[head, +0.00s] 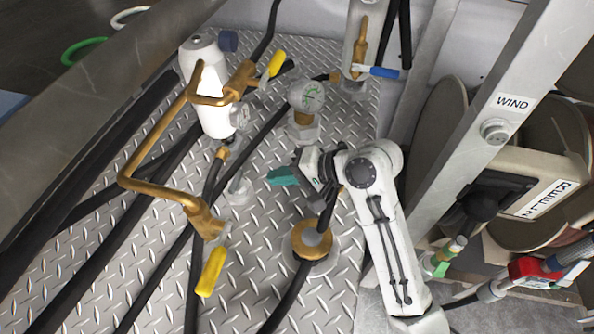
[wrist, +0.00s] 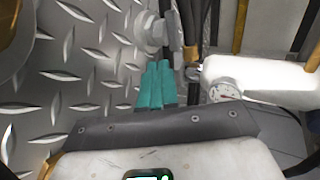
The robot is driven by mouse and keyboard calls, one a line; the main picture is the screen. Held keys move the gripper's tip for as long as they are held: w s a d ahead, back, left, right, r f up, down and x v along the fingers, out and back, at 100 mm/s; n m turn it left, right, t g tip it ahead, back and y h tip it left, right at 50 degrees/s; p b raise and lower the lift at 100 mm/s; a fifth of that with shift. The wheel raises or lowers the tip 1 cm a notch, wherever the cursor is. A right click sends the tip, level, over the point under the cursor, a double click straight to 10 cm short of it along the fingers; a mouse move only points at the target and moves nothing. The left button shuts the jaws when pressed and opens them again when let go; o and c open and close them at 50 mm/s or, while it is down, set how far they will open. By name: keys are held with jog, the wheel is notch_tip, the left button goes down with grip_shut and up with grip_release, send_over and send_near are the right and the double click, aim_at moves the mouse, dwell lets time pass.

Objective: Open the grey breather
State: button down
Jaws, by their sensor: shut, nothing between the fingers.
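My gripper (head: 283,176) is over the diamond-plate floor, its teal fingers shut and empty, pointing left. In the wrist view the teal fingers (wrist: 156,85) lie together, with nothing between them. I cannot tell for sure which part is the grey breather. A slate-grey cap (head: 228,41) sits at the upper right of a white cylinder (head: 210,85), well above and left of my gripper. Whether it is open or shut does not show.
A brass pipe (head: 150,189) with yellow handles (head: 211,271) runs left of my gripper. A blue handle (head: 378,71) is at the top. Reels and a post are right.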

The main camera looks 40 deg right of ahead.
aim_at(241, 176)
jog(key=shift+w+a+f, duration=0.2)
jog(key=shift+w+a, duration=0.4)
jog(key=shift+w, duration=0.2)
jog(key=shift+w+a+f, duration=0.2)
jog(key=shift+w+a, duration=0.45)
jog(key=shift+w, duration=0.2)
jog(key=shift+w+a+f, duration=0.2)
jog(key=shift+w+a, duration=0.4)
jog(key=shift+w, duration=0.2)
